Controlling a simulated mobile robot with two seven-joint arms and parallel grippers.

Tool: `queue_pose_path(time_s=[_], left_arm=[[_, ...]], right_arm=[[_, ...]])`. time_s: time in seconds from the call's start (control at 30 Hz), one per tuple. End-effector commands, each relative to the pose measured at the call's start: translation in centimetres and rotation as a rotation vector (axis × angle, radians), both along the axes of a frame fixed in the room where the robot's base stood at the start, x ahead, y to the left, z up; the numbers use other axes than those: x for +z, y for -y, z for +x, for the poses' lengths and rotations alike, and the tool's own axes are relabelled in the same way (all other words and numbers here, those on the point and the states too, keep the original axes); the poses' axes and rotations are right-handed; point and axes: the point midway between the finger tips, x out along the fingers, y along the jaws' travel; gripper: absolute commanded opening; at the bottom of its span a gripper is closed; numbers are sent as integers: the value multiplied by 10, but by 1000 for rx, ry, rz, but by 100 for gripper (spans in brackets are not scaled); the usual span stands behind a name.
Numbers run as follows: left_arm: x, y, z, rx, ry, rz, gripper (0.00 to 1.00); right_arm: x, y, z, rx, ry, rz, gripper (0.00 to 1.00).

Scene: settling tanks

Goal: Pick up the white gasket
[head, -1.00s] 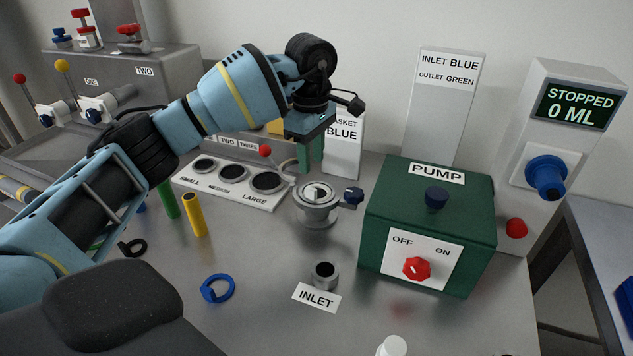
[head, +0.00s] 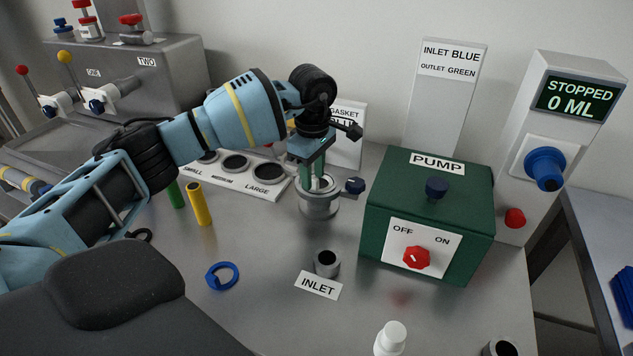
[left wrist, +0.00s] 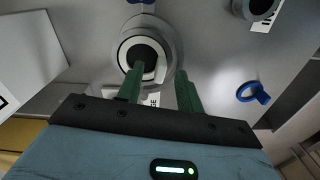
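The white gasket (left wrist: 161,70) is a pale ring with a tab, seated in the top of a round metal housing (left wrist: 176,52) in the left wrist view. In the head view the housing (head: 319,207) stands left of the green pump box, and the gasket is mostly hidden by my fingers. My left gripper (head: 316,184) points down at the housing's mouth. In the left wrist view its two green fingers (left wrist: 160,90) are apart, with the gasket's tab showing between them. I cannot tell whether they touch it. My right gripper is not in view.
The green pump box (head: 425,215) stands close right of the housing. The inlet pipe (head: 327,263) is in front, and a blue ring (head: 222,276) lies front left. The size board (head: 235,172) is behind left. A yellow tube (head: 199,204) and a white bottle (head: 391,338) stand on the bench.

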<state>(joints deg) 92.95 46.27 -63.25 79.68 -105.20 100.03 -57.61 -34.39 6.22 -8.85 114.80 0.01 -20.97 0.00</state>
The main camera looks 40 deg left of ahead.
Motion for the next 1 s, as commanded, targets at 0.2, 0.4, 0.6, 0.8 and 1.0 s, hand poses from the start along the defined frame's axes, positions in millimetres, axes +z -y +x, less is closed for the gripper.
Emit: queue_pose_path(time_s=[0.2, 0.4, 0.6, 0.8, 1.0], left_arm=[[-10, 0, 0, -1, 1, 1, 36], [-9, 0, 0, -1, 0, 1, 28], [-9, 0, 0, 0, 0, 1, 2], [-9, 0, 0, 0, 0, 0, 0], [-7, 0, 0, 0, 0, 0, 0]], right_arm=[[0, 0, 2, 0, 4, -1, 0], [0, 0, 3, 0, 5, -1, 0], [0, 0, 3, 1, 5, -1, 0], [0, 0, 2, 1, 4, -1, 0], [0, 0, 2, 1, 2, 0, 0]])
